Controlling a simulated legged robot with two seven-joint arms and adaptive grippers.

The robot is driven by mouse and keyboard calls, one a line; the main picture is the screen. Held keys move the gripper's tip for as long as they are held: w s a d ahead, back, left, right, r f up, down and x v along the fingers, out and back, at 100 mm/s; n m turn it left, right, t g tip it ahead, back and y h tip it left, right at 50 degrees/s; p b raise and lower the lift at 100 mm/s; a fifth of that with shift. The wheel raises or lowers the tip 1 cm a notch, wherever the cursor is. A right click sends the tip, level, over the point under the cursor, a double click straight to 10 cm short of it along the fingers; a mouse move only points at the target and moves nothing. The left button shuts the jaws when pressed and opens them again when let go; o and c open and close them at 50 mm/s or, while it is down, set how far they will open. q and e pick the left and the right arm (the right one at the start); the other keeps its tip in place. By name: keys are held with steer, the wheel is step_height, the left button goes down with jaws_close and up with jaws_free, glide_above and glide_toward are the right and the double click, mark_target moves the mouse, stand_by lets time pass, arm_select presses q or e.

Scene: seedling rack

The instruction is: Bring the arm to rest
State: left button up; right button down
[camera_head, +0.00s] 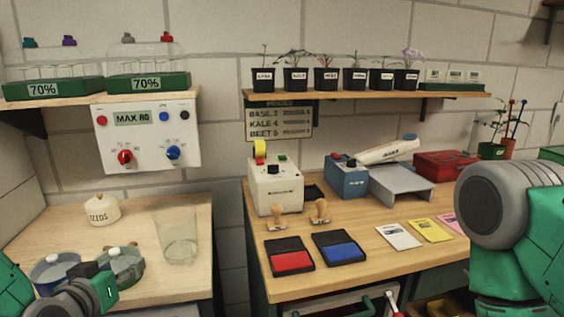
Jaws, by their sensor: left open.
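My left gripper (98,283) is at the lower left, over the front of the left wooden table (195,230). It is open, and its fingertips are hard to make out. Its green arm comes in from the left edge. Two round lidded dishes stand close by: a blue-grey one (52,268) and a greenish one (124,262). The gripper partly covers both, and I cannot tell whether it touches them. Nothing is clearly held in it. My right arm (515,235) fills the right edge; its gripper is not in view.
A clear glass beaker (178,238) and a white seeds jar (101,210) stand on the left table. The right table (350,270) holds stamps, a red ink pad (290,258), a blue ink pad (339,248) and seed packets. A gap separates the tables.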

arm_select(q)
steer(key=s+d+f+m+g+h, duration=0.1)
steer(key=s+d+f+g, duration=0.15)
steer(key=s+f, duration=0.5)
steer(key=s+d+f+m+g+h, duration=0.1)
steer(key=s+f+g, duration=0.35)
steer(key=f, duration=0.65)
steer(key=s+f+g, duration=0.3)
steer(key=s+f, duration=0.1)
steer(key=s, duration=0.5)
steer(key=s+f+g+y, duration=0.1)
steer(key=s+f+g, duration=0.2)
steer(key=s, duration=0.6)
step_height(320, 180, down, 2)
steer(key=shift+a+f+m+g, duration=0.15)
steer(key=shift+a+m+g, duration=0.15)
steer(key=shift+a+m, duration=0.15)
steer(key=shift+w, duration=0.2)
